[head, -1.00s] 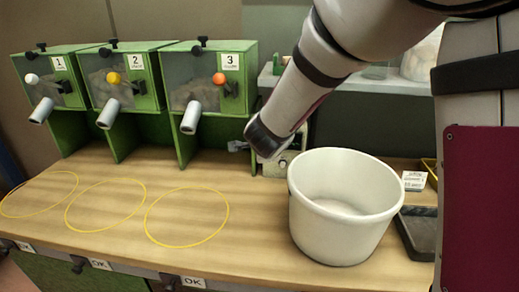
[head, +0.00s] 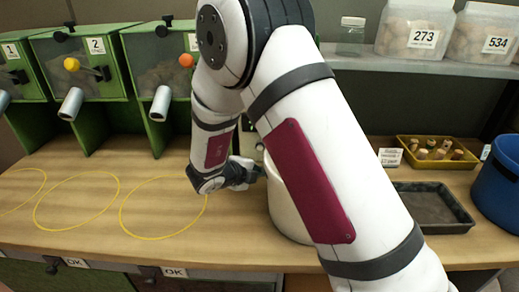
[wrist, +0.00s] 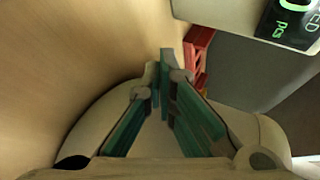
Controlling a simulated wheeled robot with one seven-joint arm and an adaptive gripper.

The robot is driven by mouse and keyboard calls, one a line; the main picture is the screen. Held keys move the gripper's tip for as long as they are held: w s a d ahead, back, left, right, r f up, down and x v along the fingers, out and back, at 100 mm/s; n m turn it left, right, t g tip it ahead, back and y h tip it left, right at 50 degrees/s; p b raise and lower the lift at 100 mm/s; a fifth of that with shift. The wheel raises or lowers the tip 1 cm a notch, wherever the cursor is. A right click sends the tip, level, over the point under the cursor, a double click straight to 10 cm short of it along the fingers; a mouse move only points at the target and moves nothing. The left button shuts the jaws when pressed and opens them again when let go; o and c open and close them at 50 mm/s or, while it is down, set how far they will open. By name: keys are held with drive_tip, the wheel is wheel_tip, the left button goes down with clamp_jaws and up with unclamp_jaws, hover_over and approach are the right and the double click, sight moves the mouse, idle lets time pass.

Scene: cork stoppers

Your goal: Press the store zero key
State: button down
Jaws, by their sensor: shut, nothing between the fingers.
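My gripper (head: 257,172) is shut and empty in the head view, just left of the white bucket (head: 288,212). In the wrist view its fingertips (wrist: 164,62) are together. A pale device (wrist: 225,10) with a dark display panel (wrist: 292,22) is at the top right of the wrist view, beyond the fingertips. Green characters are lit on the display. I cannot make out the store zero key in either view. In the head view my own arm hides most of the device area and part of the bucket.
Green dispensers with grey spouts (head: 160,103) stand at the left behind yellow rings (head: 163,207) on the wooden bench. A yellow tray of corks (head: 437,153), a dark tray (head: 430,208) and a blue bin (head: 499,180) are at the right. Red parts (wrist: 199,50) show near my fingertips.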

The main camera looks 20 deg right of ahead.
drive_tip(key=w+b, duration=0.1)
drive_tip(key=w, duration=0.1)
drive_tip(key=w+d+b, duration=0.1)
drive_tip(key=w, duration=0.1)
drive_tip(key=w+d+b, duration=0.1)
drive_tip(key=w, duration=0.2)
drive_tip(key=shift+d+f, duration=0.1)
drive_tip(key=shift+w+d+b, duration=0.25)
drive_tip(key=shift+w+b, duration=0.05)
drive_tip(key=shift+w, duration=0.4)
drive_tip(key=shift+w, duration=0.2)
idle(0.9)
drive_tip(key=shift+w+d, duration=0.15)
drive_tip(key=shift+w, duration=0.05)
drive_tip(key=shift+w+d, duration=0.1)
drive_tip(key=shift+w, duration=0.3)
idle(0.8)
drive_tip(key=shift+s, duration=0.1)
drive_tip(key=shift+s+a+p, duration=0.25)
drive_tip(key=shift+s+p, duration=0.1)
drive_tip(key=shift+s, duration=0.4)
